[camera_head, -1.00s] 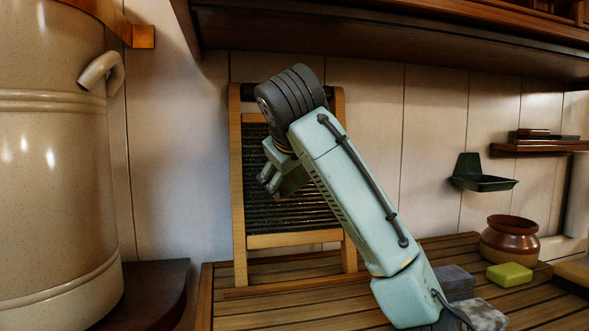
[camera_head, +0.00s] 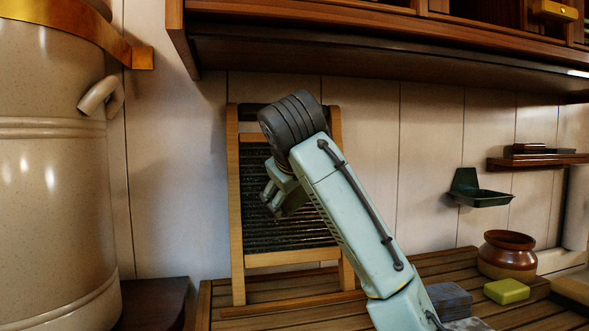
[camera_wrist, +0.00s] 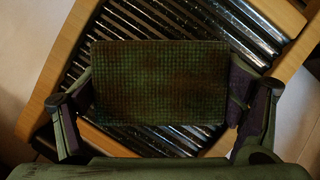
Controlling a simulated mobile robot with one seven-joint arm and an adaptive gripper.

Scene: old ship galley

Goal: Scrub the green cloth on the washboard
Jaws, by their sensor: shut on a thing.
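The washboard (camera_head: 292,259) has a pale wooden frame and a dark ribbed metal face. It leans upright against the wall on the slatted counter. My gripper (camera_head: 272,197) is in front of its ribbed middle, partly hidden by my arm. In the wrist view, the gripper (camera_wrist: 160,98) is shut on the dark green cloth (camera_wrist: 160,82), a flat, textured rectangle with brownish stains. A finger is at each side edge. The cloth lies over the washboard ribs (camera_wrist: 215,25); I cannot tell whether it presses on them. The cloth cannot be made out in the head view.
A large cream vessel (camera_head: 55,190) stands at the left, and a wooden shelf (camera_head: 380,62) overhangs above. To the right are a brown jar (camera_head: 508,262), a yellow-green block (camera_head: 507,291), a grey-blue block (camera_head: 449,300) and a green wall dish (camera_head: 482,197).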

